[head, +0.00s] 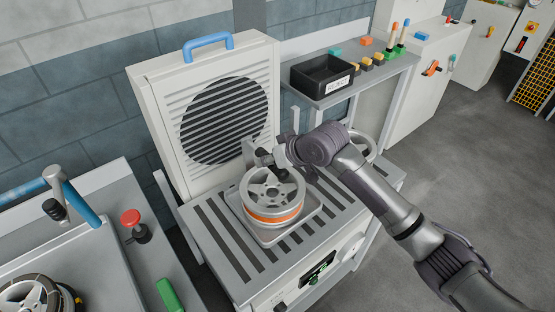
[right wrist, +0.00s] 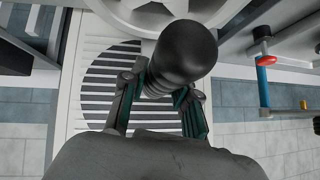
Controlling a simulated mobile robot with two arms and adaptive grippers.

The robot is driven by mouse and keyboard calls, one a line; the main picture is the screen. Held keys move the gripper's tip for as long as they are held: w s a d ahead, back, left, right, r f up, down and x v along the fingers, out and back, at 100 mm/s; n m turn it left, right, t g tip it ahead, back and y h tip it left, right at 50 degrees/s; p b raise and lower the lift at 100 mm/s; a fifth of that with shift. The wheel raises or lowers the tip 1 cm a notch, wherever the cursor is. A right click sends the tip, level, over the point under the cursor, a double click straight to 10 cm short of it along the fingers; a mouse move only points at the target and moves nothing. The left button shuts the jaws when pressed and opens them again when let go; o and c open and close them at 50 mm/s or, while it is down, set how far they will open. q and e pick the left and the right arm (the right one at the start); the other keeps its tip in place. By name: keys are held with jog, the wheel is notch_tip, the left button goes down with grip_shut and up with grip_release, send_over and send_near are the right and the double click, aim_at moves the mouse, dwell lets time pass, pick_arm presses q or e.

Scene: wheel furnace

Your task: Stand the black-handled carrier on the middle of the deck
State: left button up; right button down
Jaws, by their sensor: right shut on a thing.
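The carrier is a grey, tray-like plate (head: 269,239) with a black knob handle (right wrist: 182,52). It bears a silver spoked wheel (head: 272,190) with an orange band. In the head view it is over the middle of the slatted grey deck (head: 226,242); I cannot tell whether it touches the slats. My right gripper (head: 264,160) is at the carrier's far side, and its fingers are shut on the black handle, as the right wrist view (right wrist: 157,92) shows. The wheel rim also shows at the top of that view. My left gripper is not in view.
A white louvred panel (head: 157,98) with a blue handle stands behind the deck. Another wheel (head: 364,147) is at the deck's right end. A shelf bears a black reject bin (head: 321,78). A bench (head: 145,270) with a red button is at left. Slats in front of the carrier are bare.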

jog(key=shift+w+a+f, duration=0.1)
jog(key=shift+w+a, duration=0.25)
jog(key=shift+w, duration=0.25)
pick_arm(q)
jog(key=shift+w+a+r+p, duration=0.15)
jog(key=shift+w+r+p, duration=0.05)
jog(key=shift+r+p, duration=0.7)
pick_arm(e)
notch_tip(320, 180, down, 4)
jog(key=shift+f, duration=0.1)
jog(key=c, duration=0.9)
grip_release()
jog(key=shift+s+f, duration=0.1)
jog(key=shift+f, duration=0.1)
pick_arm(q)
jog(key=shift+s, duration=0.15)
pick_arm(e)
jog(key=shift+o, duration=0.2)
jog(key=shift+d+r, duration=0.1)
jog(key=shift+d, duration=0.05)
